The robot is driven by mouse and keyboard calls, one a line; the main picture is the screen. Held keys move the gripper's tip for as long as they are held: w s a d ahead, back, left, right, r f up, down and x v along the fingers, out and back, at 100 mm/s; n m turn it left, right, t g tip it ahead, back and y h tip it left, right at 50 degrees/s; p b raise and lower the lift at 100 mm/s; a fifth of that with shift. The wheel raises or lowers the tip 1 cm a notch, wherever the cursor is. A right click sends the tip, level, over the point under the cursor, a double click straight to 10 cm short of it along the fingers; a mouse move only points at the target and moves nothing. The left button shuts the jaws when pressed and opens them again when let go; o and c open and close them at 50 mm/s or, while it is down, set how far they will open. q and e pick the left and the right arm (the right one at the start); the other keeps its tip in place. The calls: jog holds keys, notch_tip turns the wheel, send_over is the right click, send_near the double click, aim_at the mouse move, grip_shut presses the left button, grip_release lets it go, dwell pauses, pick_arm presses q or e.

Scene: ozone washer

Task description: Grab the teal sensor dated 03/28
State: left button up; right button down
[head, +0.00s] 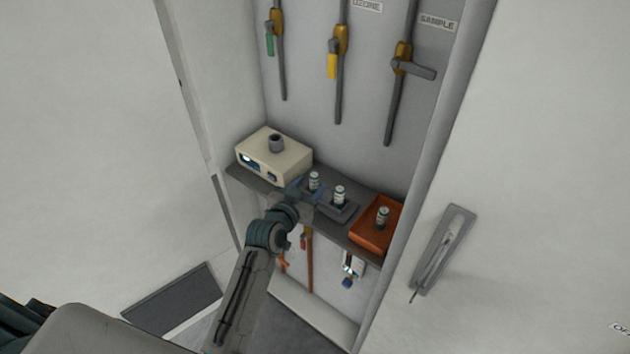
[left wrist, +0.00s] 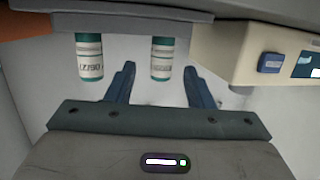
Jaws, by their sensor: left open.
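Three small white sensors with teal bands stand on the shelf in the head view: a left one (head: 314,181), a middle one (head: 339,196) and one in the orange tray (head: 383,217). My left gripper (head: 304,189) is open at the left sensor. In the inverted left wrist view, the left sensor (left wrist: 162,58) shows between the open blue fingers (left wrist: 163,87), with no clear contact. The middle sensor (left wrist: 89,58) is outside them; its upside-down date seems to start with 06. The other dates are unreadable. My right gripper is out of view.
A beige box (head: 273,157) stands on the grey shelf (head: 240,178), left of the sensors and close to the gripper. The orange tray (head: 366,240) is at the right end. Valves and pipes (head: 340,40) line the back wall above. Cabinet sides bound the recess.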

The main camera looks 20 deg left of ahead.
aim_at(312, 181)
pick_arm(q)
jog(key=p+x, duration=0.1)
jog(key=x, duration=0.2)
jog(key=shift+w+r, duration=0.15)
jog(key=shift+w, duration=0.15)
jog(key=shift+w+f+p, duration=0.2)
jog(key=shift+w+p, duration=0.1)
jog(key=shift+w, duration=0.1)
grip_shut()
